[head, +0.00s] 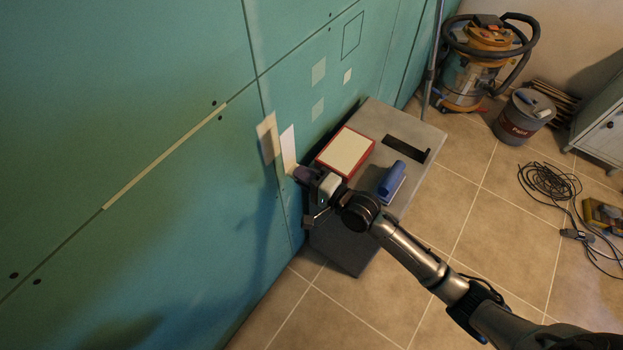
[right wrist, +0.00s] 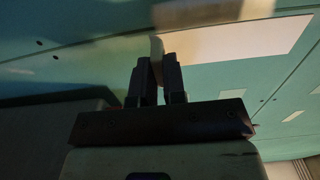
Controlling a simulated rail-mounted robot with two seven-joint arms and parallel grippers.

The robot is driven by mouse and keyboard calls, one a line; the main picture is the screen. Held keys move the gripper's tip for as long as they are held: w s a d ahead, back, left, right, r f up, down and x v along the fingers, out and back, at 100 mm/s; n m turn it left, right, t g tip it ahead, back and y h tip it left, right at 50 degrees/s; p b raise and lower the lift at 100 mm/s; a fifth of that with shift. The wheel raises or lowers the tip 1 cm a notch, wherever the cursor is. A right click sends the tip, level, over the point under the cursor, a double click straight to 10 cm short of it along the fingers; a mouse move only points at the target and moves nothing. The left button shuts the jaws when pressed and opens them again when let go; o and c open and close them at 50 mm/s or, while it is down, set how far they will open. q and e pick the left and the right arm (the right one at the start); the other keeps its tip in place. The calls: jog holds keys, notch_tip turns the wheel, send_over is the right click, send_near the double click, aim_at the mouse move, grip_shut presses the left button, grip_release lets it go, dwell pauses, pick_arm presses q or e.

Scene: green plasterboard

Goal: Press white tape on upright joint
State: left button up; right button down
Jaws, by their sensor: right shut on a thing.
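A green plasterboard wall (head: 180,90) fills the left of the head view, with an upright joint (head: 254,60) running down it. My right gripper (head: 297,174) is shut on a short white tape strip (head: 289,148) beside that joint. The strip stands up from the fingers, close to the wall; I cannot tell if it touches. In the right wrist view the fingers (right wrist: 158,82) are together and the white strip (right wrist: 240,42) extends right from them. A beige strip (head: 267,138) lies over the joint, just left of the held strip. My left gripper is not in view.
A long cream strip (head: 165,155) covers part of the slanting joint. Pale patches (head: 318,72) mark the wall. A grey stand (head: 412,132) near the wall bears a red-edged tray (head: 320,161) and a blue tool (head: 392,180). A vacuum (head: 480,60), bucket (head: 522,115) and cable (head: 550,182) stand farther right.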

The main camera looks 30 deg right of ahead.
aim_at(292, 168)
jog(key=shift+x, duration=1.8)
jog(key=shift+w+a, duration=0.25)
jog(key=shift+w, duration=0.2)
jog(key=shift+w+a, duration=0.1)
jog(key=shift+w, duration=0.05)
jog(key=c, duration=1.1)
grip_release()
